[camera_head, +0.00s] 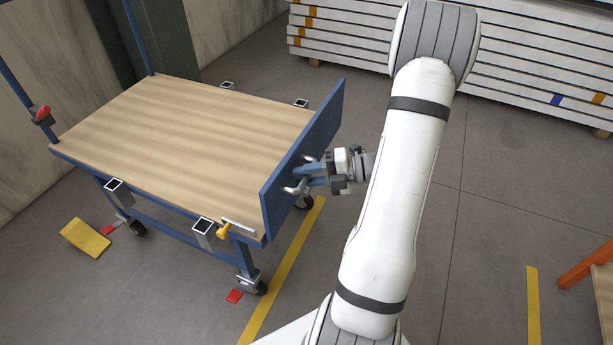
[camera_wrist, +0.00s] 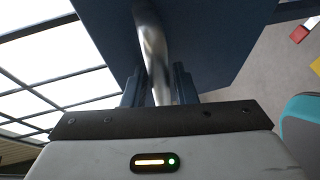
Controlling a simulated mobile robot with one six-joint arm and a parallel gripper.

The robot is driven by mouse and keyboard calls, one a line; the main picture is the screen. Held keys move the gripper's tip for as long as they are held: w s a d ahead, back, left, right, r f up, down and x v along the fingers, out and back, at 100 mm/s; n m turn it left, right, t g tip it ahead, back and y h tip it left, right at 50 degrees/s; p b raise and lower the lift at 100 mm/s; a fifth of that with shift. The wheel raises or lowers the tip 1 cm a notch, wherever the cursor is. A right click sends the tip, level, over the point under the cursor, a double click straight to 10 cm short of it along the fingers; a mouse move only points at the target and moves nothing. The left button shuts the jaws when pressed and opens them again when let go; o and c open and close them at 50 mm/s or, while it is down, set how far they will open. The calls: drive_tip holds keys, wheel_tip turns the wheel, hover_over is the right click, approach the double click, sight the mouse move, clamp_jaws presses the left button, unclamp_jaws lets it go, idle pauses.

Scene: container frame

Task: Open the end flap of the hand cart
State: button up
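The hand cart (camera_head: 180,115) has a wooden deck and a blue frame. Its blue end flap (camera_head: 305,150) stands upright along the deck's right end. A silver handle is on the flap's outer face; in the wrist view the handle (camera_wrist: 154,45) runs down between my fingers. My gripper (camera_head: 310,179) is at the flap's outer side, its blue fingers (camera_wrist: 160,88) closed on the handle from both sides with no clear gap. A latch with a yellow knob (camera_head: 223,230) and a silver bar sits at the deck's near right corner, beside the flap's near end.
A yellow wedge (camera_head: 85,238) lies on the floor left of the cart. Stacked white panels (camera_head: 520,50) stand at the back right. An orange-legged wooden piece (camera_head: 590,262) is at the right edge. Grey floor is free around my arm, with yellow floor lines (camera_head: 280,275).

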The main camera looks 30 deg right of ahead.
clamp_jaws()
drive_tip(key=shift+s+d, duration=0.1)
idle(0.5)
